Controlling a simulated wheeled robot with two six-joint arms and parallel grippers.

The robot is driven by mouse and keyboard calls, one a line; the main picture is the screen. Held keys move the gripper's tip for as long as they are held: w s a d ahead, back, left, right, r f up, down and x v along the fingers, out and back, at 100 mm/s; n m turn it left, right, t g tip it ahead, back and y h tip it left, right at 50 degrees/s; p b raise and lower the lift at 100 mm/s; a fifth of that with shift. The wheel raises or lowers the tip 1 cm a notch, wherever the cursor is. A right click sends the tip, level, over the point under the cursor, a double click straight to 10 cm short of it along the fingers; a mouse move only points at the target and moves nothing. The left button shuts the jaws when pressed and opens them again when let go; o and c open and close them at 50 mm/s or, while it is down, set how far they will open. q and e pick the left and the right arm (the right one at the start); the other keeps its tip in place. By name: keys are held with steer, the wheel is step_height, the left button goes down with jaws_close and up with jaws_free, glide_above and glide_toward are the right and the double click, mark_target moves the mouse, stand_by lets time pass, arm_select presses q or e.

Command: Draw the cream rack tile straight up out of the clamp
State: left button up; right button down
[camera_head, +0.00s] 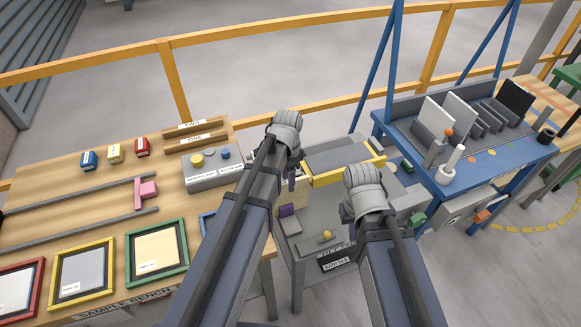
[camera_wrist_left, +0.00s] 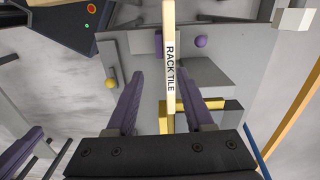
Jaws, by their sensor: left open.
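The cream rack tile (camera_wrist_left: 168,70), lettered RACK TILE, stands edge-on in the left wrist view, and a little cream face (camera_head: 302,193) shows beside my left arm in the head view. My left gripper (camera_wrist_left: 158,78) is open, with its purple fingers on either side of the tile's line, the tile lying nearer the right finger. I cannot tell whether either finger touches it. A clamp with a purple block (camera_head: 287,210) and grey body (camera_head: 290,225) sits at the tile's foot. My right gripper (camera_head: 347,212) is mostly hidden behind its own wrist.
A yellow bar (camera_head: 345,174) and grey blocks stand close beside the tile on the grey stand. A yellow ball (camera_head: 327,236) sits at its front. The wooden sample bench (camera_head: 100,205) is at left; the blue rack table (camera_head: 470,175) with upright slabs is at right.

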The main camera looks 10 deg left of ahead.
mark_target(288, 193)
arm_select(q)
steer(key=shift+w+a+f+b, duration=0.2)
steer(key=shift+w+f+b, duration=0.25)
steer(key=shift+f, duration=0.35)
steer(key=shift+w+f, duration=0.1)
steer(key=shift+w, duration=0.2)
arm_select(e)
steer(key=shift+w+f, duration=0.45)
steer(key=shift+f, duration=0.4)
arm_select(q)
step_height(288, 193, down, 8)
steer(key=b, duration=0.8)
arm_select(e)
step_height(288, 193, down, 8)
arm_select(q)
steer(key=shift+s, duration=0.1)
arm_select(e)
steer(key=shift+r, duration=0.15)
arm_select(q)
jaws_close()
